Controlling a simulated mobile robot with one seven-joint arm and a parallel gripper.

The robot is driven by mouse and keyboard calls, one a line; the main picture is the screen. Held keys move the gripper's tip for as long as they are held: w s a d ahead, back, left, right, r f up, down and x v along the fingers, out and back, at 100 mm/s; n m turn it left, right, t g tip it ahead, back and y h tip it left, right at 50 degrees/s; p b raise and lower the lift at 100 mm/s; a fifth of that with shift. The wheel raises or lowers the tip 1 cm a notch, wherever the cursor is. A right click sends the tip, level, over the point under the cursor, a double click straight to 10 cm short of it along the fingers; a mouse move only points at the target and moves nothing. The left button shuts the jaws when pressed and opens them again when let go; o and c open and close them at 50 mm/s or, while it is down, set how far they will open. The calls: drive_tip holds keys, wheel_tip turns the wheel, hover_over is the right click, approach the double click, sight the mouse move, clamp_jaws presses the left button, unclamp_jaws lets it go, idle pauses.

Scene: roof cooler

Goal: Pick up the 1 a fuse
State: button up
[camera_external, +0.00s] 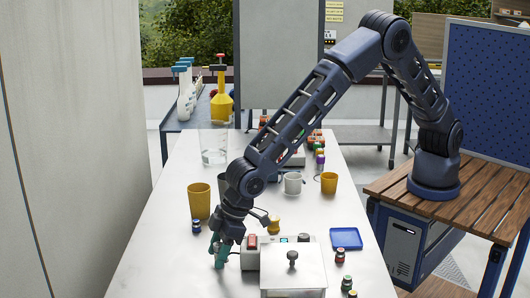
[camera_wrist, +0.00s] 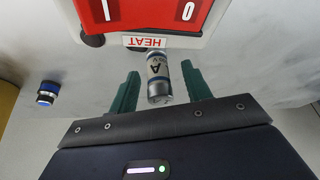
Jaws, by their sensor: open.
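A small silver fuse (camera_wrist: 158,80) with a blue band and a printed "A" lies on the white table in the wrist view; the number on its label is hard to read. My gripper (camera_wrist: 158,88) is open, with one green finger on each side of the fuse and a gap visible on both sides. In the external view my gripper (camera_external: 221,252) points down near the table's left front, beside a device with a red switch. The fuse cannot be made out there.
The device's red switch (camera_wrist: 150,12) and HEAT label sit just beyond the fuse. A lidded box (camera_external: 292,270), a blue tray (camera_external: 345,238) and a yellow cup (camera_external: 200,200) stand nearby. The table's left front is clear.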

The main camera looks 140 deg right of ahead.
drive_tip(key=shift+x, duration=0.8)
clamp_jaws()
drive_tip(key=shift+r, duration=0.15)
